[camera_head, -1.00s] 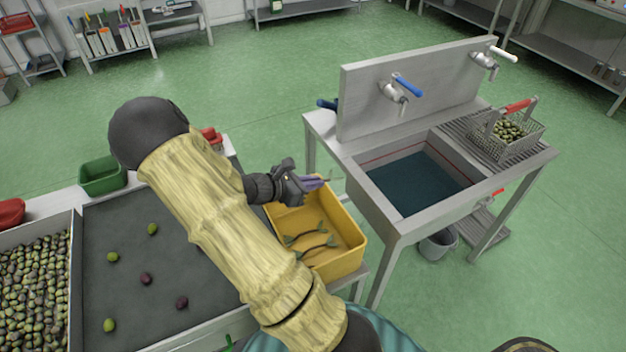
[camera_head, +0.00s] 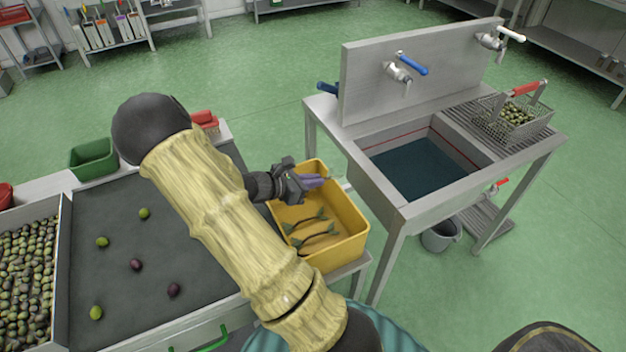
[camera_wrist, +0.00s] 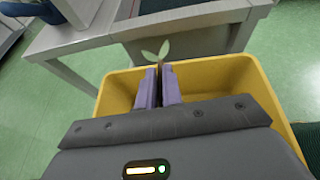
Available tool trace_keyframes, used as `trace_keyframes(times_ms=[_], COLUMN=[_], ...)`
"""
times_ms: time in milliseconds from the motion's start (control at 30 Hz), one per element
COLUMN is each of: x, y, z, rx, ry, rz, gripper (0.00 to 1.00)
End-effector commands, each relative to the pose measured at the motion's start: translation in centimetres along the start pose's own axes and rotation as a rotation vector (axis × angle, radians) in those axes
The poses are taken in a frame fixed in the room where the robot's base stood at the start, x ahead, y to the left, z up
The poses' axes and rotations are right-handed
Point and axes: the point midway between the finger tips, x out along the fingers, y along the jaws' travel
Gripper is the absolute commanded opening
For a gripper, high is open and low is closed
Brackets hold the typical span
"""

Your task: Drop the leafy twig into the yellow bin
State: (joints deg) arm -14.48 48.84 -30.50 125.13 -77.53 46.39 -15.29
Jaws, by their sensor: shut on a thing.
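The yellow bin (camera_head: 349,217) stands at the right end of the sorting table. Two dark twigs with leaves (camera_head: 315,237) lie on its floor. My gripper (camera_head: 318,181) is over the far part of the bin, its purple fingers pointing right. In the wrist view my gripper (camera_wrist: 158,88) is shut on a leafy twig (camera_wrist: 163,52), whose pale green leaves stick out past the fingertips. The bin (camera_wrist: 236,78) lies below and around the fingers in that view. The held twig is hard to make out in the head view.
A steel sink (camera_head: 383,178) with taps stands right of the bin, with a basket of olives (camera_head: 511,118) on its drainboard. The dark sorting surface (camera_head: 120,230) holds several loose olives. A green bin (camera_head: 92,160) sits at its far edge.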

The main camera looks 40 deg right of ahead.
Motion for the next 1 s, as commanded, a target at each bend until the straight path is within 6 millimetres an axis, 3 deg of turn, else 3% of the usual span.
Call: trace_keyframes(times_ms=[100,133,200,267,667,1000], x=[0.0,0.0,0.0,0.0,-0.7,-6.5], y=[0.0,0.0,0.0,0.0,0.1,0.1], z=[0.1,0.1,0.1,0.1,0.1,0.1], rx=[0.000,0.000,0.000,0.000,0.001,0.000], ry=[0.000,0.000,0.000,0.000,0.000,0.002], rz=[0.000,0.000,0.000,0.000,0.002,0.005], gripper=[0.00,0.11,0.25,0.33,0.33,0.33])
